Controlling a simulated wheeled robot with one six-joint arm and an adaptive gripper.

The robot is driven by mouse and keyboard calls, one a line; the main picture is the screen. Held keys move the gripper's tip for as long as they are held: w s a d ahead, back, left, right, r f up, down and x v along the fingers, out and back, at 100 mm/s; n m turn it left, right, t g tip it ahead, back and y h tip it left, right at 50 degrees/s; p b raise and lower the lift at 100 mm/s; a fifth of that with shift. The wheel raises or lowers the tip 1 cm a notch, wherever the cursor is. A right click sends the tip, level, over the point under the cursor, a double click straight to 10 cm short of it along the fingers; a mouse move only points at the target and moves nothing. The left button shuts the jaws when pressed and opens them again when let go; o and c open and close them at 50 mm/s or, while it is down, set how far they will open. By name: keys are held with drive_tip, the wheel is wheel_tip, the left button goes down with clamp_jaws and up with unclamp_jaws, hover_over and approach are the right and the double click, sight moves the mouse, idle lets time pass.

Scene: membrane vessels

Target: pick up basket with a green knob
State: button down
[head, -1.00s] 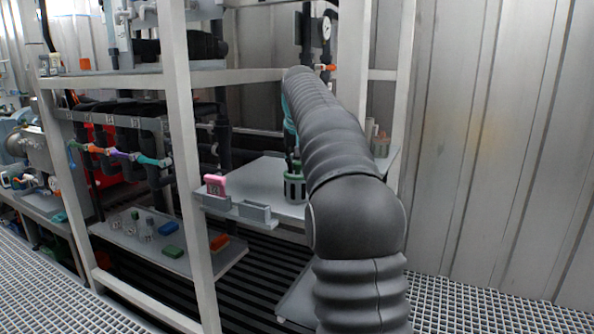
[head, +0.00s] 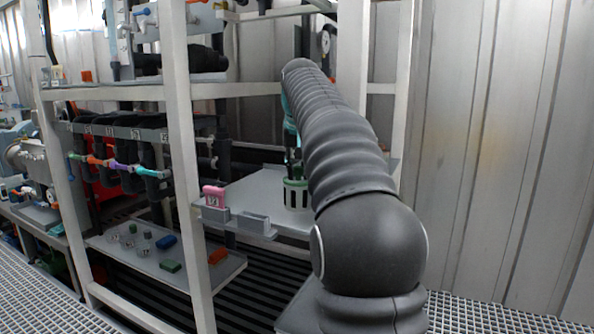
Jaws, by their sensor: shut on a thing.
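The basket (head: 296,194) is a small green slotted cup on the grey shelf plate, just left of my arm. Its knob is hidden by the gripper. My gripper (head: 294,168) points down at the basket's top, with its dark fingers shut on it.
A pink block with a label (head: 213,196) and a grey holder (head: 256,224) stand at the shelf's front left. White frame posts (head: 190,160) flank the shelf. A lower tray (head: 200,272) holds blue, green and orange blocks.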

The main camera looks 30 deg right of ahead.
drive_tip(key=s+a+b, duration=0.2)
drive_tip(key=s+a, duration=0.3)
drive_tip(key=s, duration=0.7)
